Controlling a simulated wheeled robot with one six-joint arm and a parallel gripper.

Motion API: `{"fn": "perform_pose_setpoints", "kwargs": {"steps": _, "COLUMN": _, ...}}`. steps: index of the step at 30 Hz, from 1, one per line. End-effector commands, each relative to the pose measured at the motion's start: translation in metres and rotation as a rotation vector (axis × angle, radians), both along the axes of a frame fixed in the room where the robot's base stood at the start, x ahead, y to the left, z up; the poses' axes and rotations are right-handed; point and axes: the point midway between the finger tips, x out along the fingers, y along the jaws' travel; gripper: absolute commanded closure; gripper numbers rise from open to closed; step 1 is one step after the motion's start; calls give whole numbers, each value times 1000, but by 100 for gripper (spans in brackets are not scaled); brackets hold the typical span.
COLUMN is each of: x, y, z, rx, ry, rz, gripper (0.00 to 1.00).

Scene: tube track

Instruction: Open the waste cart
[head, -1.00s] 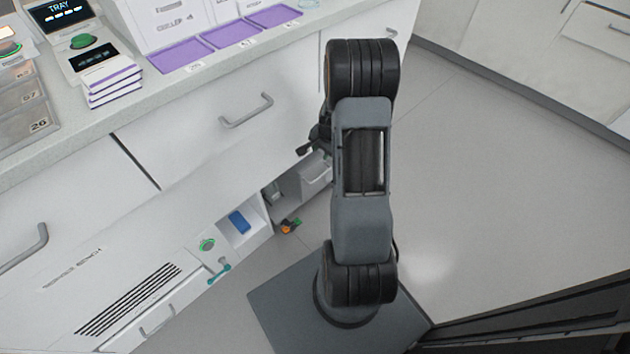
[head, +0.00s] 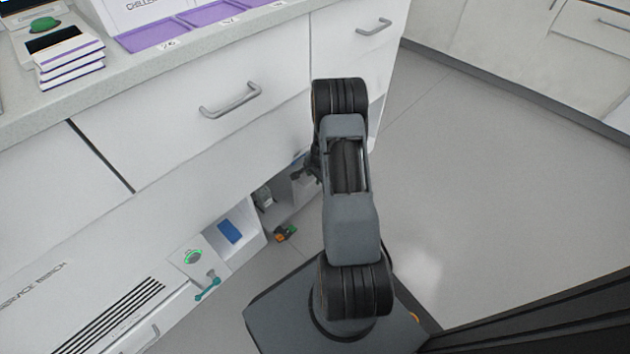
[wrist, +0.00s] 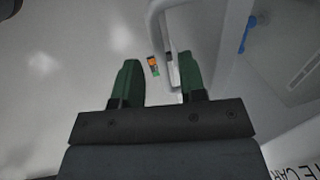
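The waste cart (wrist: 285,148) shows in the wrist view as a white front at the lower right, with part of a label reading "TE CAR". A pale grey bar handle (wrist: 172,62) comes down from the top of that view. Its lower end appears between my green fingers, closer to the right one; I cannot tell whether it touches. My gripper (wrist: 160,82) is open with nothing clamped. In the head view my gripper (head: 306,168) is a small dark shape left of my arm, at the bench's lower recess. My arm hides most of the cart there.
The white bench front has drawer handles (head: 230,100) and an open cubby with a blue block (head: 229,231). A green button (head: 193,257) and teal lever (head: 207,287) sit beside it. An orange and green object (head: 286,233) lies on the floor. Floor at right is clear.

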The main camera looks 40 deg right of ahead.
Motion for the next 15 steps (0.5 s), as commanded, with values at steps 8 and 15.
{"fn": "perform_pose_setpoints", "kwargs": {"steps": 8, "x": 3, "y": 1, "z": -14, "rx": 0, "ry": 0, "rz": 1, "gripper": 62}}
{"fn": "perform_pose_setpoints", "kwargs": {"steps": 15, "x": 3, "y": 1, "z": -14, "rx": 0, "ry": 0, "rz": 1, "gripper": 62}}
